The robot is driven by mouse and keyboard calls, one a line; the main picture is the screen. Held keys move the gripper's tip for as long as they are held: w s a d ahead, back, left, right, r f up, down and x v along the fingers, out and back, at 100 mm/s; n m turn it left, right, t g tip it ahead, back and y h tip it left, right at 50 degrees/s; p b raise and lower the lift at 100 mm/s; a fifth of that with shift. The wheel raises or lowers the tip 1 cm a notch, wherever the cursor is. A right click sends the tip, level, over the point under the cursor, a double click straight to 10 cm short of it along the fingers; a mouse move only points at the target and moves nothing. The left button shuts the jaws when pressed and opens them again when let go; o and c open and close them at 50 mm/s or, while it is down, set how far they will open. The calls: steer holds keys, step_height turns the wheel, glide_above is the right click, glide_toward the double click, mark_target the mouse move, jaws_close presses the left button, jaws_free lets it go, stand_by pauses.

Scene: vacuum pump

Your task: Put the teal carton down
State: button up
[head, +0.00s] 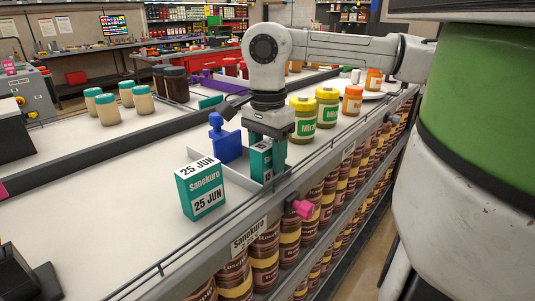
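A teal carton (261,163) is between the fingers of my gripper (267,152), which look closed on it. The carton is upright, close to the shelf surface by the front rail; I cannot tell whether its base touches. A second teal carton (202,191), marked "Sanekuro" and "25 JUN", stands upright on the white shelf to the left and nearer the camera. My gripper hides part of the held carton.
A blue bracket-like object (226,143) stands just left of my gripper. Yellow-lidded green jars (304,120) stand to the right. Teal-lidded jars (106,109) are farther back. A wire rail (215,228) edges the white shelf (95,215), which is largely clear at left.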

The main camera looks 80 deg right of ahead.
steer(key=shift+o, duration=1.1)
steer(key=shift+r, duration=0.15)
step_height(320, 180, up, 12)
steer(key=shift+r+p, duration=0.1)
steer(key=shift+p, duration=0.7)
